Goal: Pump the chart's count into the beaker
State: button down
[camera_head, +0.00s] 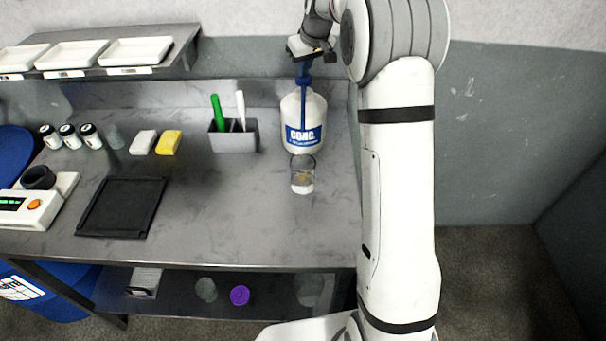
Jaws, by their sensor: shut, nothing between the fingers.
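I cannot make out a chart in this view.
A grey holder (233,141) with a green and a white tool stands left of the jug. A yellow sponge (169,142), a white block (143,142), several small jars, a black tray (121,207) and a scale (31,209) lie further left. The bench front centre is clear.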

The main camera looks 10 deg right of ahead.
jog(key=shift+r+p, duration=1.4)
jog(key=shift+r, duration=0.7)
notch_tip(320, 180, up, 6)
jog(key=p, duration=0.4)
jog(key=shift+s, duration=0.1)
jog(key=s+f+m+b, duration=0.2)
jog(key=s+f+b, duration=0.1)
jog(key=s, duration=1.8)
jog(key=s+f+m+g+h+b, duration=0.1)
jog(key=s+f, duration=0.5)
jog(key=s, duration=1.5)
jog(key=shift+s+a+m+b, duration=0.2)
jog(key=shift+s+m+b, duration=0.2)
jog(key=shift+b, duration=0.5)
